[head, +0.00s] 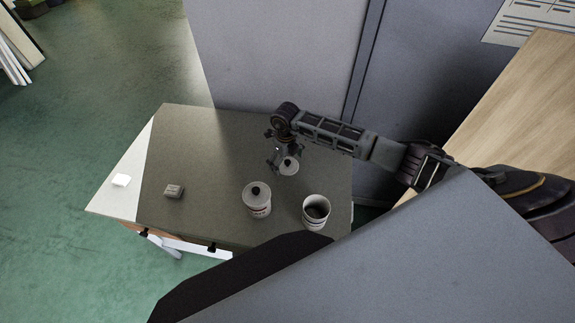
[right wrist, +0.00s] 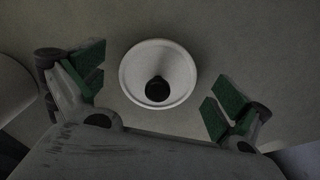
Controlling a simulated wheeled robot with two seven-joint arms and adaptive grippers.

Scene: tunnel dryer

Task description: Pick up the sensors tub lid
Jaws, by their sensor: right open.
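A loose round white lid (head: 289,166) with a black knob lies on the grey-brown table top, taken as the sensors tub lid. In the right wrist view the lid (right wrist: 147,56) lies between my open fingers, which are apart from it on both sides. My right gripper (head: 280,158) is over the lid and partly overlaps it in the head view. An open white tub (head: 307,217) stands nearer the front, with a dark inside. A second white tub (head: 259,211) has a lid with a black knob on it. The tub labels are too small to read. My left gripper is not in view.
The table top (head: 205,140) is clear at its back left. Tall grey cabinet panels (head: 270,50) stand behind, and a wooden surface (head: 520,110) is at the right.

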